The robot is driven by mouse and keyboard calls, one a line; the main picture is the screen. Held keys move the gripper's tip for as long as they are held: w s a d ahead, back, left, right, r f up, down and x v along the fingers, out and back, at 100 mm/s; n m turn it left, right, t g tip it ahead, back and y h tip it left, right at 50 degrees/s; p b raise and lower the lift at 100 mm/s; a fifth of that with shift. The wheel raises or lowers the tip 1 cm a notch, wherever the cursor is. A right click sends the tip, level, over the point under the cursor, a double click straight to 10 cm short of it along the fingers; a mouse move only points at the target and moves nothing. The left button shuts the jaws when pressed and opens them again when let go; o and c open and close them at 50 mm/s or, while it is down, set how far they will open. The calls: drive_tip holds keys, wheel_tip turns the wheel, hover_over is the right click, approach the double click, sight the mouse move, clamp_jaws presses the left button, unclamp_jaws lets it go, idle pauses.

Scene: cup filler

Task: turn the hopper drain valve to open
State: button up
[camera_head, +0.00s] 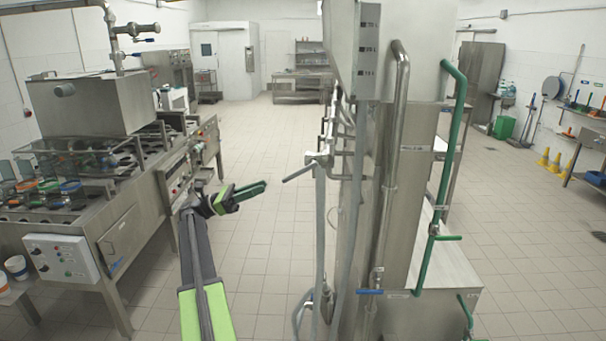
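My gripper (250,190) is at the end of my green and dark arm, left of centre, with its fingers pointing right. Whether there is a gap between the fingers cannot be told. It appears empty, over the aisle floor. The metal hopper (92,103) stands on the cup filler (135,228) at the left. I cannot make out which handle is the hopper drain valve. A grey lever (301,171) sticks out left from the pipework of the steel unit at the right. Lower on that unit are a blue handle (370,292) and a green handle (447,238), both roughly level.
The tall steel unit (408,175) with vertical pipes and a hose stands close at the right. A control box (62,258) juts from the filler's near end. The tiled aisle (268,135) between them is clear. Yellow cones (554,160) stand far right.

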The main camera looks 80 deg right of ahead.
sight(304, 171)
drive_tip(key=p+x, duration=0.5)
drive_tip(key=x, duration=0.9)
drive_tip(key=shift+r, duration=0.1)
drive_tip(key=shift+s+r, duration=0.1)
drive_tip(key=shift+s, duration=0.6)
clamp_jaws()
